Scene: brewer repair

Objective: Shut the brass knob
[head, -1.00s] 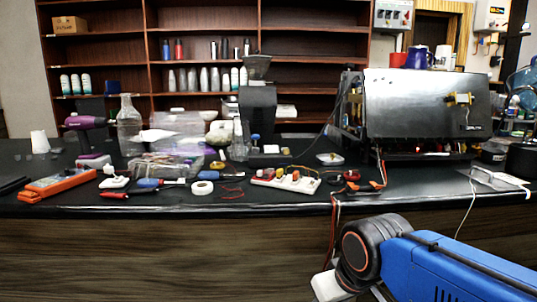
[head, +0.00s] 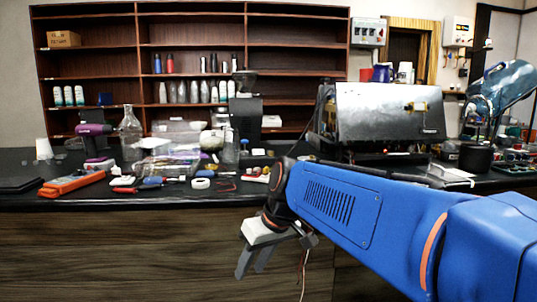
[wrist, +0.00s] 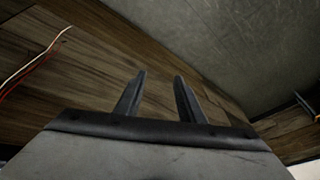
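The steel brewer (head: 375,112) stands on the right part of the counter. A small brass-coloured fitting (head: 420,106), which looks like the brass knob, sits on its front face near the right end. It is too small for me to tell how far it is turned. My gripper (head: 254,270) hangs low in front of the counter's wooden front, left of and well below the brewer. Its fingers are apart with nothing between them. The wrist view also shows the two fingers (wrist: 158,80) apart and empty, against wood panelling; the knob is not in that view.
Tools, an orange case (head: 70,183) and a white tape roll (head: 200,183) lie on the counter's left part. A dark grinder (head: 246,115) stands mid-counter. My blue arm hides the counter edge below the brewer.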

